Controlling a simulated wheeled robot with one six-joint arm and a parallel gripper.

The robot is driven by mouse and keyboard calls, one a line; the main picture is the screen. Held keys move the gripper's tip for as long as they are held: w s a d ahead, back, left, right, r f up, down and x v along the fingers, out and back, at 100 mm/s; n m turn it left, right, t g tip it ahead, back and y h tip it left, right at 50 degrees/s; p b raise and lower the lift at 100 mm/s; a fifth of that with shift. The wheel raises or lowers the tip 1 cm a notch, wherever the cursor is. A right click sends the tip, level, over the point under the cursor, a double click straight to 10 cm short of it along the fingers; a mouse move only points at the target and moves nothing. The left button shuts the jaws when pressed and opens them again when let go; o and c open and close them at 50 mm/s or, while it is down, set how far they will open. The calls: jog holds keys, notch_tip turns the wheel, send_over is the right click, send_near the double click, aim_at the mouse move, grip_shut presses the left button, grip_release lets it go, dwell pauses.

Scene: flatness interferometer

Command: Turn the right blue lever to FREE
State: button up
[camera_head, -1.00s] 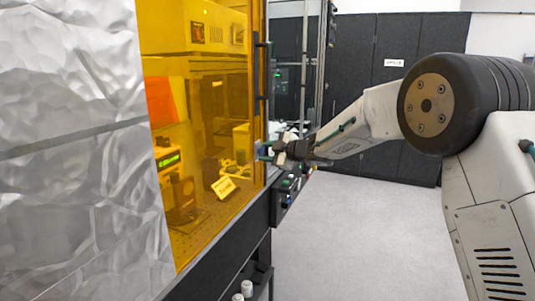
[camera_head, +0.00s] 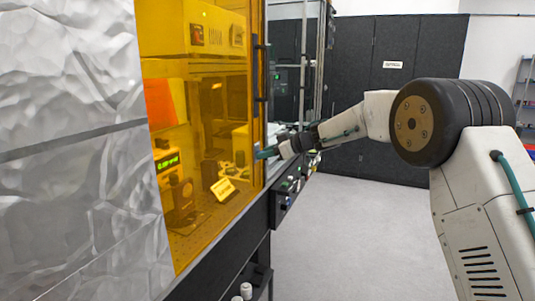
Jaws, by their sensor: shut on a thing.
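My gripper (camera_head: 265,153) is at the right edge of the amber-windowed enclosure (camera_head: 200,130), near its front corner post. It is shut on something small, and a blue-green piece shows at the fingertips. It is seen from far off and partly covered by its own wrist. The right blue lever fits that place, but its outline, the FREE mark and the angle it stands at are too small to read.
A black control box (camera_head: 286,195) with small coloured knobs hangs below my wrist. A black vertical handle (camera_head: 260,75) is on the amber door above. White cylinders (camera_head: 246,290) stand low at the front. The grey floor (camera_head: 350,245) at right is clear.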

dwell(0.4)
jog(key=o, duration=1)
jog(key=shift+v, duration=3.9)
jog(key=shift+w, duration=0.1)
